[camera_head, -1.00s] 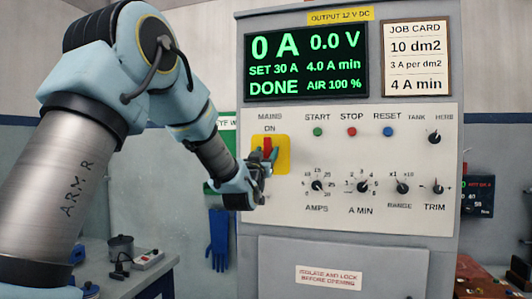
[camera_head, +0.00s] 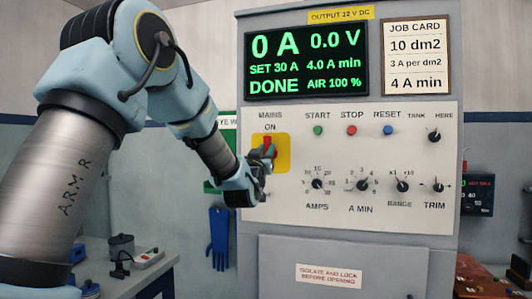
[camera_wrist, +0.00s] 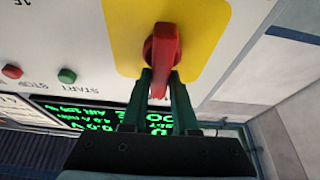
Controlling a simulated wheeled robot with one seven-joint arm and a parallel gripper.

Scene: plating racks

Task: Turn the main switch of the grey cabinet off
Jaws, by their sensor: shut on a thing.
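The grey cabinet (camera_head: 350,228) stands in the middle of the head view. Its main switch (camera_head: 268,146) is a red handle on a yellow plate (camera_head: 284,155) under the labels MAINS and ON. In the wrist view the red handle (camera_wrist: 164,50) stands along the direction of my fingers, over the yellow plate (camera_wrist: 215,22). My gripper (camera_wrist: 162,88) is shut on the red handle, with one green finger on each side of it. In the head view my gripper (camera_head: 266,163) partly covers the switch.
Green, red and blue buttons (camera_head: 352,130) and several knobs (camera_head: 362,185) are on the panel right of the switch. The display (camera_head: 306,62) reads 0 A and DONE. A bench (camera_head: 140,278) stands at the lower left, and a blue glove (camera_head: 219,238) hangs on the wall.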

